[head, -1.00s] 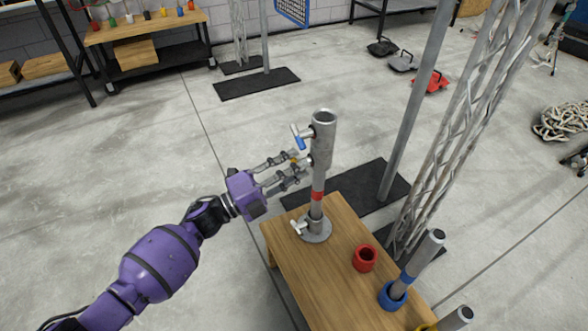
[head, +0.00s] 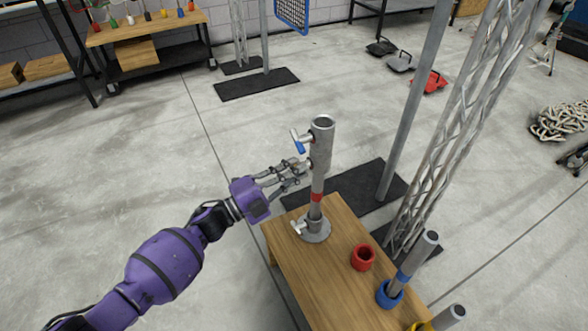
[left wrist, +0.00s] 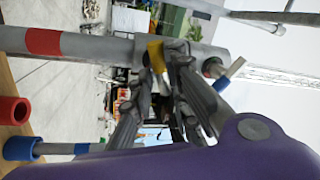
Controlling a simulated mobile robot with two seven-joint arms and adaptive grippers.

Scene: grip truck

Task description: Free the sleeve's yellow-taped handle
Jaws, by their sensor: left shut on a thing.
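A grey metal sleeve (head: 321,148) sits upright on a post with a red band (head: 317,197), set in a round base on the wooden table. Its blue-taped handle (head: 299,144) sticks out to the left near the top. My left gripper (head: 304,170) is shut at the sleeve's left side, below that handle. In the left wrist view, the yellow-taped handle (left wrist: 157,57) lies between my fingertips, beside the sleeve (left wrist: 207,60). The fingers mostly hide it in the head view. The blue-taped handle (left wrist: 227,78) is outside the fingers. My right gripper is out of view.
The wooden table (head: 338,275) holds a red ring (head: 363,257) and a post in a blue collar (head: 389,294). Another post stands at the front right. A lattice truss (head: 455,130) and a grey pole (head: 412,115) rise close behind. The floor left of the sleeve is clear.

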